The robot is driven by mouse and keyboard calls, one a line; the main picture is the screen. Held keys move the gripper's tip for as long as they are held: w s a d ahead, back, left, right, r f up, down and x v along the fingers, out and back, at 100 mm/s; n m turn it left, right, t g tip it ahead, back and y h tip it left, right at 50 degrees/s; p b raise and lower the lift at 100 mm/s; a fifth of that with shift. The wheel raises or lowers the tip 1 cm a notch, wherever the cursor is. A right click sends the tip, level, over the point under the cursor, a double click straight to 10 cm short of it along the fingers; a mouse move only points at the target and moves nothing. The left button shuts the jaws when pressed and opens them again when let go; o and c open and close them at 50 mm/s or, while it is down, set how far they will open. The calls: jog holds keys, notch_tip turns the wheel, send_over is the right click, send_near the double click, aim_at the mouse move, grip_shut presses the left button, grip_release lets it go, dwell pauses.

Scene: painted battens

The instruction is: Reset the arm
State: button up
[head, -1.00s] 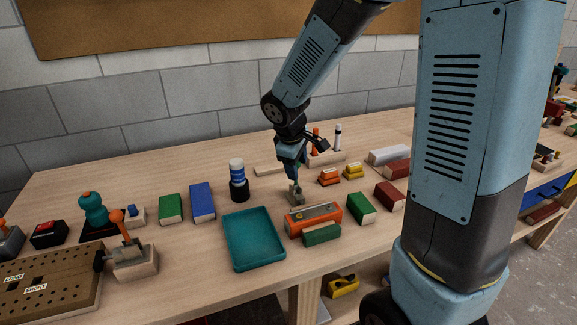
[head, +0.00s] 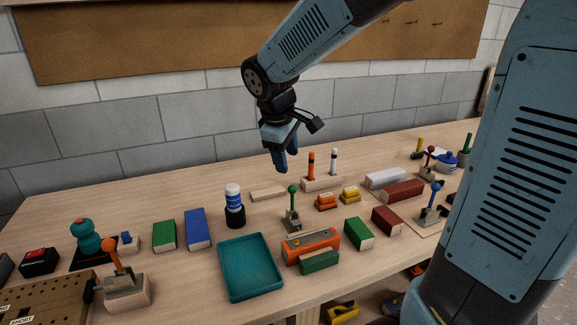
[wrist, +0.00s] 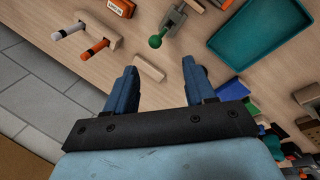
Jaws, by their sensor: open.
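My gripper (head: 284,160) hangs above the back part of the wooden bench, clear of everything on it. In the wrist view my gripper (wrist: 158,82) shows two blue fingers spread wide with nothing between them. Beyond the fingertips lie a plain wooden batten (wrist: 149,69) and a green-knobbed lever (wrist: 156,41). In the head view the batten (head: 268,194) lies flat below my gripper, and the lever (head: 292,205) stands upright in front of it. My arm bends at an elbow above the bench.
A teal tray (head: 250,267) sits near the front edge, beside an orange block (head: 310,245). Red, green and blue battens lie around. A pen holder (head: 321,184) with two upright markers stands right of my gripper. The grey wall (head: 120,130) rises behind the bench.

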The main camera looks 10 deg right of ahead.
jog(key=shift+s+r, duration=0.15)
jog(key=shift+r, duration=0.2)
jog(key=s+d+r+m+t+y, duration=0.1)
jog(key=s+d+r+m, duration=0.1)
jog(key=s+d+m, duration=0.3)
jog(key=s+d+r+m+t+y, duration=0.1)
jog(key=s+d+m, duration=0.4)
jog(key=s, duration=0.8)
jog(key=shift+d+r+m+t, duration=0.3)
jog(key=shift+d+r, duration=0.15)
jog(key=shift+r, duration=0.35)
